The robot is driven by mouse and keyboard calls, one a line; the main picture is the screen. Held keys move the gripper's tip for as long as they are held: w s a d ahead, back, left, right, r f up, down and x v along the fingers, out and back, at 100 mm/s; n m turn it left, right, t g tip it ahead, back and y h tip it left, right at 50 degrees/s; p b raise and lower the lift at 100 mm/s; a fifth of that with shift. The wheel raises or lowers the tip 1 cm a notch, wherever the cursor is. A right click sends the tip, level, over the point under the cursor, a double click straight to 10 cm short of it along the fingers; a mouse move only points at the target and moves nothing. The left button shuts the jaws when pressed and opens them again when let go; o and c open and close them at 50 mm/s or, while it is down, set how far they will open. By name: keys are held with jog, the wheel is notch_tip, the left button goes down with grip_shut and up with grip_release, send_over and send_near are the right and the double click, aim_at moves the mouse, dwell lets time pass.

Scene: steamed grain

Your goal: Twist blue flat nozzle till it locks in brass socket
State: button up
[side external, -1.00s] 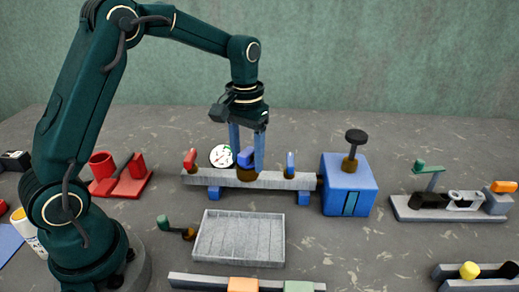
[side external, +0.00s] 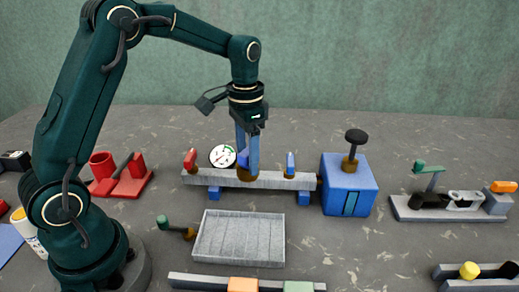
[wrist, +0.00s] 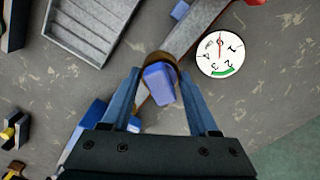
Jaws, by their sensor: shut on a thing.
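The blue flat nozzle (side external: 242,158) stands upright at the brass socket (side external: 247,177) in the middle of the grey rail. In the wrist view the blue nozzle (wrist: 160,83) sits between my two fingers, with the brass socket (wrist: 161,58) around its far end. My gripper (side external: 247,170) points straight down over the socket and is shut on the nozzle; it also shows in the wrist view (wrist: 160,78). A finger hides much of the nozzle in the side view. I cannot see whether the nozzle is locked.
The grey rail (side external: 210,179) carries a red tab (side external: 190,159) and a blue tab (side external: 290,164). A round gauge (side external: 222,156) stands close behind it. A blue box (side external: 347,190) with a black knob is at right. An empty grey tray (side external: 238,239) lies in front.

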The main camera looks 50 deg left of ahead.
jog(key=shift+w+m, duration=0.15)
jog(key=shift+m, duration=0.45)
jog(key=m, duration=0.4)
jog(key=shift+m, duration=0.4)
jog(key=shift+a+m, duration=0.1)
jog(key=shift+m, duration=0.4)
jog(key=shift+a, duration=0.1)
jog(key=m, duration=0.5)
jog(key=shift+s, duration=0.2)
jog(key=shift+s+m, duration=0.1)
jog(key=shift+m, duration=0.6)
